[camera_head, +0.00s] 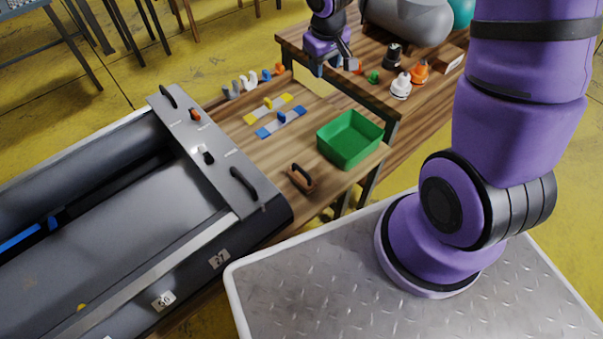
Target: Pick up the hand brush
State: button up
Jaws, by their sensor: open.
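A small brown block with a dark arched handle, which looks like the hand brush (301,181), sits on the wooden bench near its front edge. It is between the grey machine's panel and the green bin. My gripper (334,63) shows at the top centre, pointing down with its fingers apart. It is over the far raised wooden table, well behind and apart from the brush. I see nothing clearly held between the fingers.
A green bin (350,139) stands right of the brush. Yellow and blue strips (281,122) lie behind it. Several small bottles (401,86) and a grey cylinder (408,20) are on the raised table (373,101). The grey machine (205,150) borders the bench at left.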

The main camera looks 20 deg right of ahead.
notch_tip(320, 180, down, 12)
jog(key=a+g+y, duration=0.1)
jog(key=a, duration=0.1)
jog(key=n+g+y, duration=0.1)
jog(key=y, duration=0.1)
send_near(301, 169)
jog(key=shift+s+a+f, duration=0.1)
jog(key=shift+a+f, duration=0.2)
jog(key=shift+f, duration=1.45)
jog(key=shift+w+a+f, duration=0.1)
jog(key=shift+a+f, duration=0.2)
jog(key=shift+f, duration=1.45)
jog(key=shift+s+a+f, duration=0.1)
jog(key=shift+a+f, duration=0.2)
jog(key=shift+f, duration=1.45)
grip_shut()
